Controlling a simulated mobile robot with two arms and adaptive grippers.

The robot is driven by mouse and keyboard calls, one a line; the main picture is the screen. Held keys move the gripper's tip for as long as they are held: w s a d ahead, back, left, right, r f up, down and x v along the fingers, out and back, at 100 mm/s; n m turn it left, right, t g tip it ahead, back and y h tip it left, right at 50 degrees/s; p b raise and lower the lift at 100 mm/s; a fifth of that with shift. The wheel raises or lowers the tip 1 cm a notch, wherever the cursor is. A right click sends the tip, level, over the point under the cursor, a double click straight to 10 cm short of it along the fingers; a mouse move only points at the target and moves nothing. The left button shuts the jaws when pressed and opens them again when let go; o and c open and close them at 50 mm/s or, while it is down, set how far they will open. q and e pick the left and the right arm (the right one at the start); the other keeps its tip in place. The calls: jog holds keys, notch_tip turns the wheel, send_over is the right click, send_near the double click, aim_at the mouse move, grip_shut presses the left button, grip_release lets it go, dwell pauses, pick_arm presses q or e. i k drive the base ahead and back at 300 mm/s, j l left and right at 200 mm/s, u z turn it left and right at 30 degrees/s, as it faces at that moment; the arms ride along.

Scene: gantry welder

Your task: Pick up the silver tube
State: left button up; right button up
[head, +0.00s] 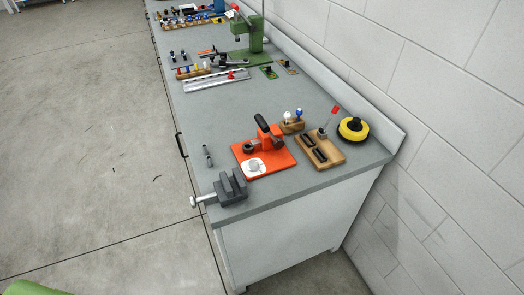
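A small grey, silver-looking tube (207,156) is on the grey workbench (222,118), near its left edge and just above the vise in the picture. It looks slim and is close to upright or slightly tilted; it is too small to tell exactly. Nothing touches it that I can see. Neither of my grippers shows in the head view.
A grey vise (229,188) sits at the bench's front left corner. An orange fixture (266,150), a wooden block (320,150) and a yellow-black round object (353,129) stand to the right. A green press (249,40) is farther back.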

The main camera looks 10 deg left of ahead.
aim_at(204, 146)
jog(key=i+j+z, duration=0.2)
jog(key=j, duration=0.4)
jog(key=j+z, duration=0.2)
jog(key=j, duration=0.4)
jog(key=i+j+z, duration=0.2)
jog(key=j, duration=0.45)
jog(key=k, duration=0.05)
